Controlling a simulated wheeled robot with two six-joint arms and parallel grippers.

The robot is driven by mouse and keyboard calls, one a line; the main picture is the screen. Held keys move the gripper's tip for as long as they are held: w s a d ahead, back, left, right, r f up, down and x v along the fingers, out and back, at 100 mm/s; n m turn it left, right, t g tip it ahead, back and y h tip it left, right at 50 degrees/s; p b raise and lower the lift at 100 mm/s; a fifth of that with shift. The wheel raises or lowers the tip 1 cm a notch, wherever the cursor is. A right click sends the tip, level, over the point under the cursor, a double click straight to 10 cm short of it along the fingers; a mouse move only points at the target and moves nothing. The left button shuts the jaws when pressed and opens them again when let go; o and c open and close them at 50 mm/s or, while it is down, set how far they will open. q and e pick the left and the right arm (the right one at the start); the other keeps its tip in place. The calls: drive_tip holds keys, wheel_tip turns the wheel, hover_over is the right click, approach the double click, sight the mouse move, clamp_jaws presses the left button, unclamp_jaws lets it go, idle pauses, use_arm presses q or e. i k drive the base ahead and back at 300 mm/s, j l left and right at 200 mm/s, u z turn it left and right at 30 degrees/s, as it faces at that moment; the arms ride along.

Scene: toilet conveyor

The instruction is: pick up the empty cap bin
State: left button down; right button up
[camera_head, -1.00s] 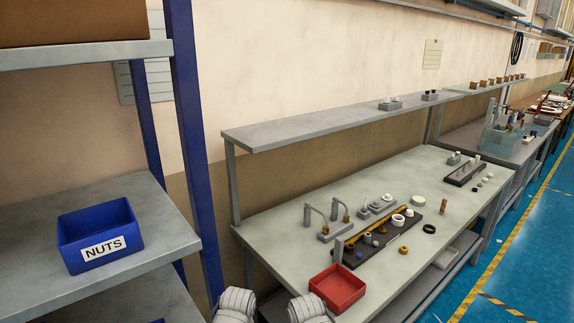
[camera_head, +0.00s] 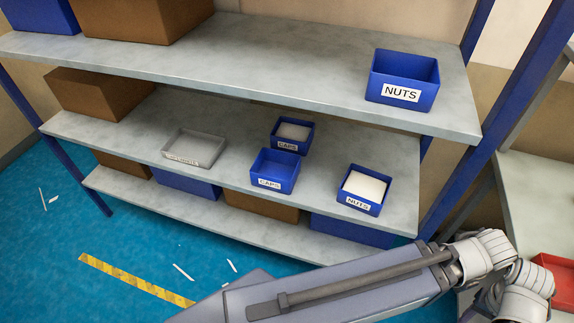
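The empty cap bin (camera_head: 274,170) is a small blue open box labelled CAPS, near the front edge of the middle shelf in the head view. Its inside looks bare. Just behind it stands a second blue CAPS bin (camera_head: 292,135) with something white inside. A long grey arm link of mine crosses the bottom of the view to white joints at the lower right. Neither gripper's fingers show. No part of my arms touches the cap bin.
On the middle shelf (camera_head: 345,145), a NUTS bin (camera_head: 358,191) with white contents stands to the right and a grey tray (camera_head: 194,148) to the left. Another NUTS bin (camera_head: 402,78) is on the upper shelf. A blue post (camera_head: 505,110) and a red bin (camera_head: 556,277) are at the right.

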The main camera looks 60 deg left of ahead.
sight(275, 170)
drive_tip(key=k+j+u, duration=0.15)
drive_tip(key=k, duration=0.3)
drive_tip(key=u, duration=1.65)
